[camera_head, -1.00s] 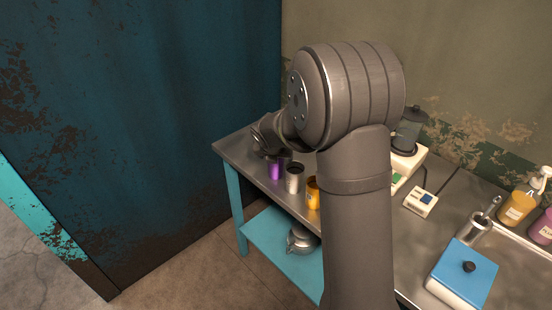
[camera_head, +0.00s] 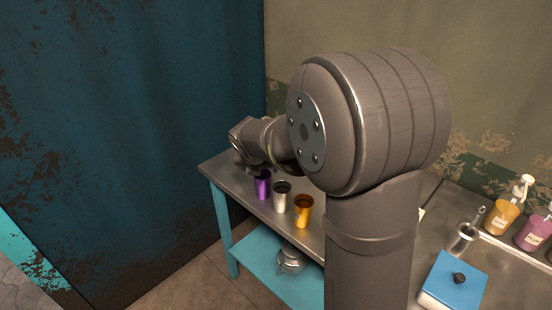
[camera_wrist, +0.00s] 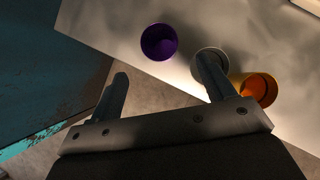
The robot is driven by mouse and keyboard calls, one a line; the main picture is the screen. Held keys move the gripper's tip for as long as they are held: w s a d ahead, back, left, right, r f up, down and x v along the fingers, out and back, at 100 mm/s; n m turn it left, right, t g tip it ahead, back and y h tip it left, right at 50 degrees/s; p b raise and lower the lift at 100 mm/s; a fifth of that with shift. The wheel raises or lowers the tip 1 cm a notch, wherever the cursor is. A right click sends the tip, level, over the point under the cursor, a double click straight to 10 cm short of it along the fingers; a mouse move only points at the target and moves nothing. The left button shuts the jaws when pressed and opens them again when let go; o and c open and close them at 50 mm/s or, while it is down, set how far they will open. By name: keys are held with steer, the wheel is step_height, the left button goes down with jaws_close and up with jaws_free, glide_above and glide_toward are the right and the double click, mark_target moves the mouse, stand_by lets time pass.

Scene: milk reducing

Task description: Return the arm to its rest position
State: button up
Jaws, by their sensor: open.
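My arm fills the middle of the head view, and its wrist end reaches over the left end of the metal table (camera_head: 226,168). My gripper's fingers are hidden there, but they show in the wrist view (camera_wrist: 165,85), spread wide with nothing between them. A purple cup (camera_head: 262,187), a silver cup (camera_head: 281,197) and an orange cup (camera_head: 303,212) stand in a row along the table's front edge. In the wrist view the purple cup (camera_wrist: 159,42) lies beyond the fingers. The right finger overlaps the silver cup (camera_wrist: 207,58) in the picture; I cannot tell if they touch.
A silver kettle (camera_head: 291,260) sits on the blue lower shelf (camera_head: 262,252). At the right are a blue-lidded box (camera_head: 455,283), a metal container (camera_head: 463,240) and pump bottles (camera_head: 503,212). A rusty blue wall (camera_head: 120,130) stands close on the left.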

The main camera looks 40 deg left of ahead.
mark_target(263, 178)
steer(key=x, duration=1.2)
steer(key=shift+f, duration=0.1)
steer(key=v, duration=1.2)
steer(key=x, duration=1.2)
steer(key=shift+f, duration=0.25)
step_height(263, 178, up, 29)
steer(key=w+d+m+h, duration=0.1)
steer(key=w+d+m, duration=0.2)
steer(key=w+d, duration=0.7)
steer(key=w+d+m+t+h, duration=0.1)
steer(key=w+d+m+h, duration=0.1)
steer(key=w+d, duration=0.9)
steer(key=d+m, duration=0.1)
steer(key=d, duration=0.4)
steer(key=shift+w+r+m+h, duration=0.25)
steer(key=shift+m+h, duration=0.05)
steer(key=shift+m, duration=0.1)
steer(key=shift+d, duration=0.1)
